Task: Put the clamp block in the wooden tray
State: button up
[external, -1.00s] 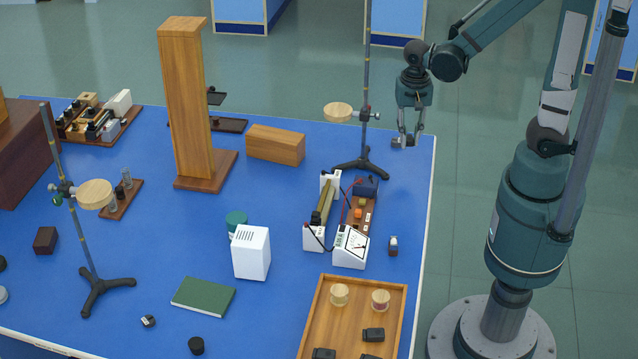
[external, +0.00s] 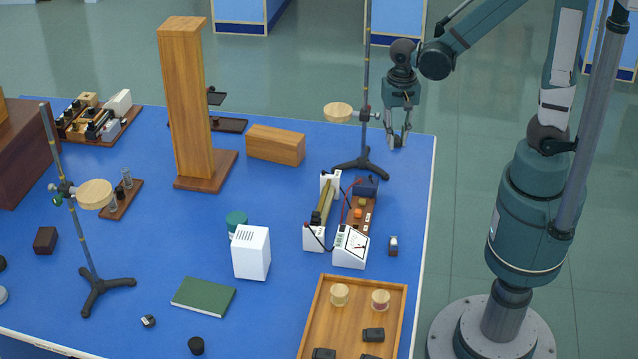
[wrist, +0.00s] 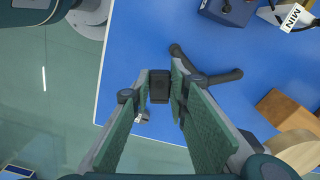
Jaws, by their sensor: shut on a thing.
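My gripper (external: 397,141) is raised near the far right corner of the blue table in the external view. It is shut on a small dark clamp block (wrist: 159,86), which shows between the fingertips in the wrist view. The wooden tray (external: 345,320) lies at the near right of the table, well away from my gripper. It holds two round pale wooden pieces and several black blocks, and its near end is cut off by the picture.
A retort stand (external: 365,100) with a tripod foot is just left of my gripper. A wooden block (external: 276,145) and a white box (external: 251,252) stand further left.

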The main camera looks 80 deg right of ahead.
jog(key=w+a+r+n+p, duration=0.25)
jog(key=w+a, duration=0.25)
jog(key=a, duration=0.6)
jog(key=w+a+r+n+p, duration=0.1)
jog(key=w+a+r+n, duration=0.15)
jog(key=w+a, duration=0.6)
jog(key=w+a+r+n+p, duration=0.1)
jog(key=w+a+n, duration=0.15)
jog(key=a, duration=1.15)
jog(key=s+a+n+p, duration=0.1)
jog(key=s+a+n, duration=0.1)
jog(key=a, duration=1.1)
jog(key=s+a+r+n+p, duration=0.1)
jog(key=s+a, duration=0.3)
jog(key=a, duration=1)
jog(key=s+a+n+p, duration=0.2)
jog(key=s+a+n, duration=0.2)
jog(key=a, duration=0.9)
jog(key=shift+a+r+p, duration=0.25)
jog(key=shift+a+p, duration=0.05)
send_over(334, 331)
jog(key=shift+a+f, duration=0.1)
jog(key=shift+f, duration=3.05)
jog(key=shift+f, duration=0.1)
jog(key=shift+f, duration=1.75)
